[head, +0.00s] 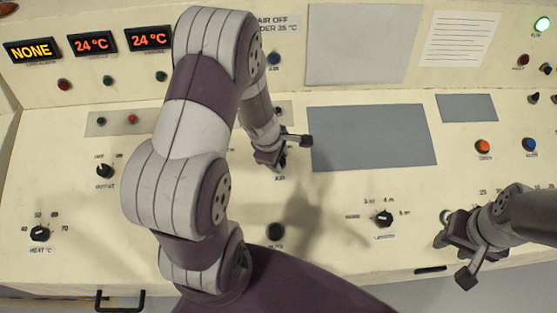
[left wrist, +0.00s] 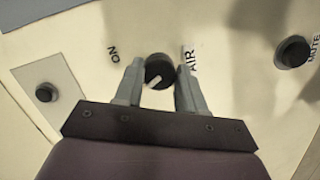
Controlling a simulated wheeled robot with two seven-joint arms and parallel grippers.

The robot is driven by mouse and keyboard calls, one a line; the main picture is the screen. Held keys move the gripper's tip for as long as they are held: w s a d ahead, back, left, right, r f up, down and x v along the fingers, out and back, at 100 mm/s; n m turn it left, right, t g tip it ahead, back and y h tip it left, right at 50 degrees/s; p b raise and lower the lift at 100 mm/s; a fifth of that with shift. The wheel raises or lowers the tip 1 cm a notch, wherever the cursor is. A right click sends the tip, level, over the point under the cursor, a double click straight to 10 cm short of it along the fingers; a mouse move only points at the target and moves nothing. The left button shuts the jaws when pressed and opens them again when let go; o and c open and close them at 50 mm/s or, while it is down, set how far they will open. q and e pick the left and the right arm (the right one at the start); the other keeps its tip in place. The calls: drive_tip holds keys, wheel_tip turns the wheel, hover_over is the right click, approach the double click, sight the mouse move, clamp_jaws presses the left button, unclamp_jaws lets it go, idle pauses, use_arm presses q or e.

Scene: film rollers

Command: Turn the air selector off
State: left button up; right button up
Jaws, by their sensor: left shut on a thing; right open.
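The air selector is a round black knob (left wrist: 159,68) with a white pointer mark, seen in the left wrist view between the ON and AIR labels. The mark faces the lower side of that picture, slightly left. My left gripper (left wrist: 160,78) has one finger on each side of the knob and is shut on it. In the head view my left gripper (head: 279,158) is just above the AIR label (head: 279,178) and hides the knob. My right gripper (head: 453,250) is open and empty over the panel's right front part.
A black mute button (head: 276,231) is in front of the selector. The heat knob (head: 39,233), outlet knob (head: 104,171) and another selector knob (head: 383,218) stand on the cream panel. A flat grey plate (head: 372,137) lies right of my left gripper. Displays (head: 90,42) read NONE, 24 °C and 24 °C.

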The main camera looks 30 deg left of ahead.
use_arm(q)
drive_tip(key=shift+n, duration=0.3)
drive_tip(key=o, duration=1.1)
drive_tip(key=shift+c, duration=0.2)
drive_tip(key=p+v, duration=0.5)
drive_tip(key=v, duration=0.7)
drive_tip(key=shift+s+r, duration=0.15)
drive_tip(key=shift+r, duration=0.2)
drive_tip(key=shift+a, duration=0.1)
